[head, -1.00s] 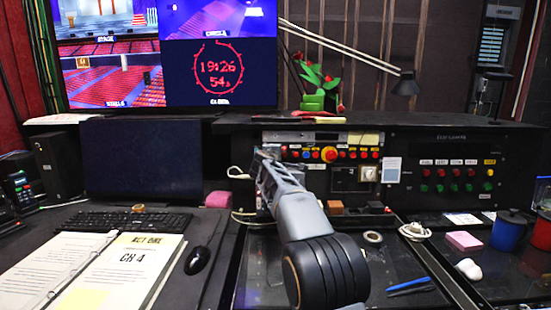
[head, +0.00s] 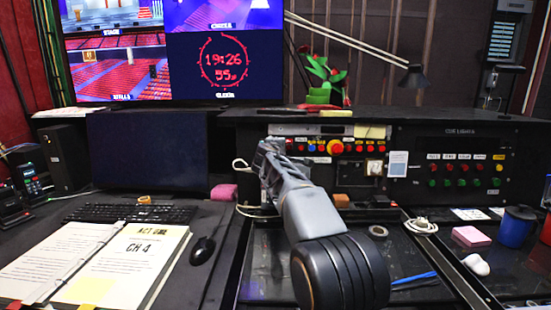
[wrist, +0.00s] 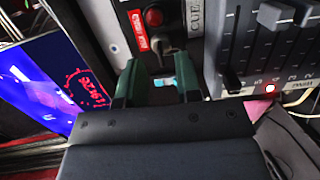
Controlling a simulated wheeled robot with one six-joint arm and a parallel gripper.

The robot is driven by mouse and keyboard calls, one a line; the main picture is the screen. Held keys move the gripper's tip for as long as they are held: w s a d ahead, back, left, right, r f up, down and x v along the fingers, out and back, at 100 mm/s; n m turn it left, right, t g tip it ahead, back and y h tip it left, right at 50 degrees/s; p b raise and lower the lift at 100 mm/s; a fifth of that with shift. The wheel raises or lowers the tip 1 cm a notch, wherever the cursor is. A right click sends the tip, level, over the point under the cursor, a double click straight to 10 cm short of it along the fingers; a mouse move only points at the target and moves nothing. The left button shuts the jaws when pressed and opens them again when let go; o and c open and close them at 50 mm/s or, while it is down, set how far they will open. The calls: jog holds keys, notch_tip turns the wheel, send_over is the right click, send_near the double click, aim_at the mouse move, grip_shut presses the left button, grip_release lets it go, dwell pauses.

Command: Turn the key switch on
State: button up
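My gripper (head: 268,152) is in front of the left part of the cue desk panel in the head view. In the wrist view its two dark green fingers (wrist: 158,88) are apart, so it is open. Beyond the fingertips is a small black switch (wrist: 160,45) beside a red label; I cannot tell whether it is the key switch or how it is turned. A small light-blue patch shows between the fingers; I cannot tell what it is. In the head view my gripper hides part of the panel, and I cannot make out a key switch there.
A red button (wrist: 153,17) and sliders (wrist: 285,14) are close to the gripper. The panel carries a large orange-red button (head: 335,147) and small coloured buttons. A black monitor (head: 147,150) stands left; a blue mug (head: 516,228) and pink block (head: 471,236) lie right.

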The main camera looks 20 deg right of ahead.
jog(key=b+v, duration=0.1)
jog(key=v, duration=1)
jog(key=shift+b, duration=0.4)
jog(key=shift+f, duration=0.15)
jog(key=s+a+f+m+g+y+p, duration=0.2)
jog(key=s+f+m+g+y+p, duration=0.4)
jog(key=s+f, duration=0.65)
jog(key=s+a+m+g+y+p, duration=0.1)
jog(key=s+a+m+g+p, duration=0.1)
jog(key=s+p, duration=0.4)
jog(key=s+a+m+g+y+p, duration=0.1)
jog(key=s+p, duration=0.4)
jog(key=s, duration=0.5)
jog(key=a+m+g, duration=0.1)
jog(key=a+m, duration=0.1)
jog(key=shift+s+a+m+p, duration=0.15)
jog(key=shift+a+m+p, duration=0.2)
jog(key=shift+m, duration=0.05)
